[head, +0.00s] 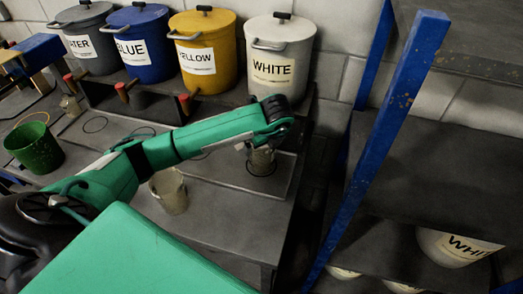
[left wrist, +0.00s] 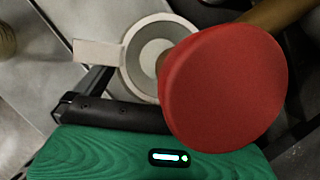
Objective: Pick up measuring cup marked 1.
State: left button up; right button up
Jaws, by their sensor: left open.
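A translucent measuring cup (head: 262,162) stands on the dark bench inside a ring, below the white bucket. In the left wrist view a round cup (left wrist: 135,66) with a flat pale handle shows from above, partly covered by a red knob (left wrist: 225,88). A second, similar cup (head: 168,192) stands further left, partly behind my arm. No number is legible on either cup. My left gripper (head: 257,143) is open, just above the cup under the white bucket; I cannot tell whether they touch. One finger shows beside the cup in the left wrist view; the other is hidden. My right gripper is out of view.
Buckets labelled BLUE (head: 139,44), YELLOW (head: 204,52) and WHITE (head: 280,58) stand on a raised shelf beside a grey one. Red-tipped taps (head: 185,104) stick out below. A green bucket (head: 34,147) is at left. A blue post (head: 385,130) rises at right.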

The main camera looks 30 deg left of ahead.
pick_arm(q)
jog(key=shift+x, duration=1.05)
jog(key=c, duration=1.9)
jog(key=shift+r, duration=0.1)
